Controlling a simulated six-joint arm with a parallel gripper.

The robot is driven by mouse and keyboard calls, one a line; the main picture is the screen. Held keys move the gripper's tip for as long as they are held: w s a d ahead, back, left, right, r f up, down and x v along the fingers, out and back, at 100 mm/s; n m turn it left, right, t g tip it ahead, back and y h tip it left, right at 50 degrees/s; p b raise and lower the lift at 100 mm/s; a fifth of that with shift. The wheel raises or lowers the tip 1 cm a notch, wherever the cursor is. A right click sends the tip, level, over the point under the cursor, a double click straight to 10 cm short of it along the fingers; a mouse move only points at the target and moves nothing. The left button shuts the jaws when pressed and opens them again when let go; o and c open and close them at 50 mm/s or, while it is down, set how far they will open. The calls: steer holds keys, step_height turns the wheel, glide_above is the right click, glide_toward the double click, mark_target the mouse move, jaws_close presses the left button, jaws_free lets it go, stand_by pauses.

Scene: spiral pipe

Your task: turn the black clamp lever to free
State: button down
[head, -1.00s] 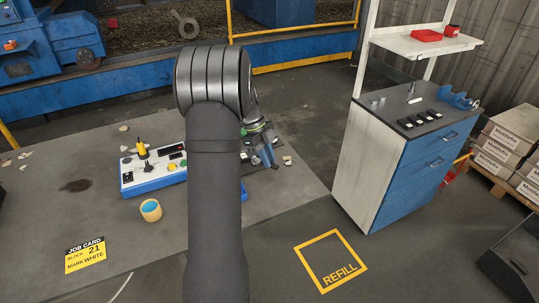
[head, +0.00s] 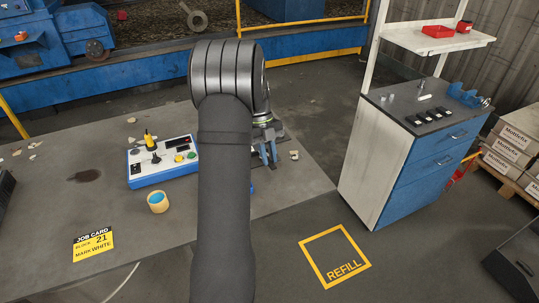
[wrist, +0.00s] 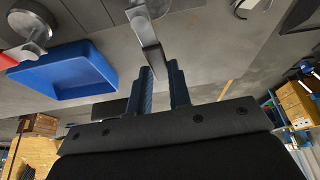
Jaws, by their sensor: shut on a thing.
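My gripper (head: 268,157) shows in the head view just right of my forearm, low over the bench, with its blue fingers pointing down. In the wrist view my gripper (wrist: 164,78) has its two blue fingers on either side of a flat grey bar, which looks like the clamp lever (wrist: 152,56). The fingers are shut on it. The bar runs up to a pale round part at the top edge of that view. In the head view my arm and gripper hide the lever and most of the clamp.
In the wrist view a blue tray (wrist: 62,88) lies left of the fingers. A blue cabinet (head: 420,165) stands to the right.

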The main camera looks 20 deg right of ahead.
steer(key=c, duration=1.3)
jaws_free()
steer(key=shift+w+r, duration=0.1)
steer(key=v, duration=1.7)
steer(key=shift+r, duration=0.15)
steer(key=x, duration=1.7)
steer(key=shift+f, duration=0.25)
